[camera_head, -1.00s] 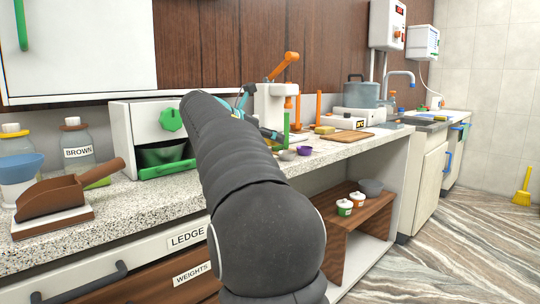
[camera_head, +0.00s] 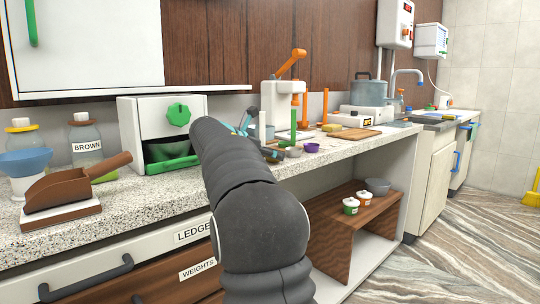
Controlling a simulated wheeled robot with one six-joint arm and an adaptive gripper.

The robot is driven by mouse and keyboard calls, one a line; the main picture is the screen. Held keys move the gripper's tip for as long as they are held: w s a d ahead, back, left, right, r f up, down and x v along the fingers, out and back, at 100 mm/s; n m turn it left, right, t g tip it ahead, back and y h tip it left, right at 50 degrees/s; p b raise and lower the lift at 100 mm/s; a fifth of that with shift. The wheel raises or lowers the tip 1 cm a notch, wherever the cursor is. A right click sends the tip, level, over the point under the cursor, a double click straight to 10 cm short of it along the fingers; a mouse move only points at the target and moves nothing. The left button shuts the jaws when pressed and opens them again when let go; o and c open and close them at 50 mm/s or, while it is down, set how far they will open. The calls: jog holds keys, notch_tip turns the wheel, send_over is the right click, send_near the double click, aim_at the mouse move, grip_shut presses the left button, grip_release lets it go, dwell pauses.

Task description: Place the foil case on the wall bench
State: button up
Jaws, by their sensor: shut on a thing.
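The wall bench (camera_head: 150,201) is the long speckled stone counter along the wall. My gripper (camera_head: 246,124) shows only in part beyond my dark arm, as small teal pieces over the bench, right of the white box with a green knob. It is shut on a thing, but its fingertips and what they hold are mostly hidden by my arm. I cannot make out the foil case clearly. A small grey cup (camera_head: 293,152) and a purple cup (camera_head: 312,147) stand on the bench just right of the gripper.
The white box (camera_head: 141,121) and a brown scoop (camera_head: 75,183) on a stand occupy the left of the bench. A white press (camera_head: 274,104) with an orange lever stands behind the gripper. A wooden board (camera_head: 355,134) lies farther right. Bare bench shows along the front edge.

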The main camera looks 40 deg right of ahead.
jog(key=shift+f, duration=0.15)
jog(key=o, duration=0.7)
jog(key=shift+r, duration=0.2)
jog(key=shift+a+r, duration=0.15)
jog(key=shift+a, duration=0.2)
jog(key=v, duration=1.1)
jog(key=shift+s+a+r+p, duration=0.1)
jog(key=shift+p, duration=0.3)
